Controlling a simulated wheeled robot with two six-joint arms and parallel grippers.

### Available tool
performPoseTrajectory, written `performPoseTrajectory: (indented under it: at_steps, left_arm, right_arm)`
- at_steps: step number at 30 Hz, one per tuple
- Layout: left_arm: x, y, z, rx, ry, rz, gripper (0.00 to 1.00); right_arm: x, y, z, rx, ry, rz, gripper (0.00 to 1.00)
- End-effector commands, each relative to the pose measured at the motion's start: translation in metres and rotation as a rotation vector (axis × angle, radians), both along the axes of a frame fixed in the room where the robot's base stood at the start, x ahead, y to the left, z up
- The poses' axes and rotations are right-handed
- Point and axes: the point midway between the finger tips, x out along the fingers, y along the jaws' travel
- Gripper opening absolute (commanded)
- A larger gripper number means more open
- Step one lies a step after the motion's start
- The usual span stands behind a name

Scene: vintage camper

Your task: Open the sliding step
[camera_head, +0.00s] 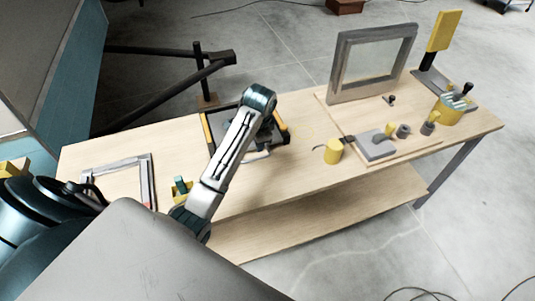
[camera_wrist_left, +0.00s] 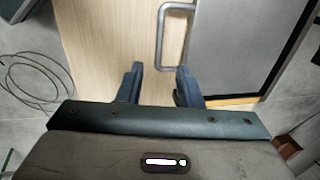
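The sliding step looks like a dark tray-like unit with orange side edges (camera_head: 208,132) on the wooden bench, largely hidden behind my arm. Its pale bar handle (camera_head: 257,156) lies at the near side. In the left wrist view the grey step panel (camera_wrist_left: 237,45) has the U-shaped metal handle (camera_wrist_left: 161,38) on its left side. My left gripper (camera_wrist_left: 158,75) is open. The handle's bar shows in the gap between its fingertips; whether they touch it cannot be told. In the head view this gripper is mostly hidden by its own arm. My right gripper is not in view.
The wooden bench (camera_head: 330,190) has a grey frame (camera_head: 122,166) at left. A framed window (camera_head: 372,62), yellow cylinder (camera_head: 333,151), grey block (camera_head: 375,147) and yellow pot (camera_head: 451,110) stand to the right. Black bars (camera_head: 170,85) are behind. Bench surface just right of the step is clear.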

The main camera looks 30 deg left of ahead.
Motion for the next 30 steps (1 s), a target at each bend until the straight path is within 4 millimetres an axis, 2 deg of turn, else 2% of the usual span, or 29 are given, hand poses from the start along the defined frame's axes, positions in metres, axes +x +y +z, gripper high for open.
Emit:
performPoseTrajectory:
  at_steps: [9,15,20,28,30]
  left_arm:
    - [0.005,0.009,-0.056,0.0,0.006,0.002,0.33]
    - [0.01,0.013,-0.085,0.0,0.003,0.002,0.33]
    - [0.011,0.014,-0.095,0.0,0.001,0.001,0.33]
    - [0.011,0.014,-0.097,0.0,0.0,0.001,0.33]
    - [0.011,0.014,-0.097,0.0,0.0,0.001,0.21]
  right_arm:
    - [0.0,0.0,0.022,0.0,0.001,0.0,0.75]
    - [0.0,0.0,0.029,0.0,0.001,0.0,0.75]
    - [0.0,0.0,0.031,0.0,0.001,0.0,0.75]
    - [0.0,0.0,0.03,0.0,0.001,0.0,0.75]
    - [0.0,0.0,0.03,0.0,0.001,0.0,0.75]
